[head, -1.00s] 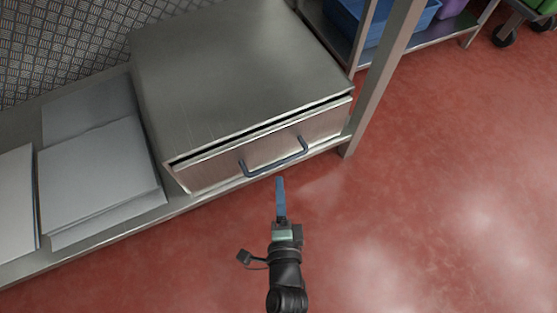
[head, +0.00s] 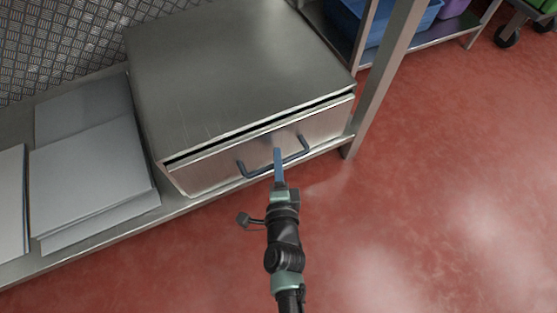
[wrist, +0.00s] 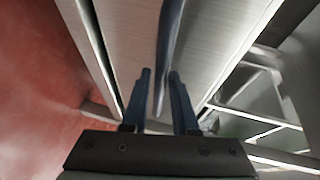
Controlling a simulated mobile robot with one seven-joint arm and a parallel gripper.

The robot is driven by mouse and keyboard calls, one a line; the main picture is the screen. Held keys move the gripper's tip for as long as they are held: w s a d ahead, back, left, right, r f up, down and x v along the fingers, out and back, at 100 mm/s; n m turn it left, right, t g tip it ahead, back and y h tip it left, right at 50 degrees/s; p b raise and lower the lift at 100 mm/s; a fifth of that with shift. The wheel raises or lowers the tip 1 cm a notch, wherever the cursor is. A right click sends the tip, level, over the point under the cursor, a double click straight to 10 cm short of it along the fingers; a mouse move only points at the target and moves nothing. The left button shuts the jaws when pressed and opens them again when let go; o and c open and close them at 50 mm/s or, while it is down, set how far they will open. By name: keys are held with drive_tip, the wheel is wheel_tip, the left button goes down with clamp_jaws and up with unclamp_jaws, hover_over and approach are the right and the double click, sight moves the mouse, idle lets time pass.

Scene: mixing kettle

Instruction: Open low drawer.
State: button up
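The low drawer (head: 210,173) has a brushed metal front, set in a steel cabinet (head: 225,70); a dark narrow gap runs along its top edge. Its dark bar handle (head: 250,174) stands out from the front. My gripper (head: 278,152) is at the middle of the handle, and its fingers overlap the bar in the head view. In the wrist view, the handle (wrist: 168,45) runs between the two separated fingertips of my gripper (wrist: 160,75). The fingers are open around the bar, with a gap beside it; I cannot tell whether either touches it.
The cabinet sits on a low metal shelf (head: 105,232) with flat grey panels (head: 90,175) to its left. A metal post (head: 382,75) stands close at the drawer's right. A blue bin (head: 415,18) is behind it. The red floor (head: 440,200) in front is clear.

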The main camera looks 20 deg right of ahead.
clamp_jaws()
idle(1.1)
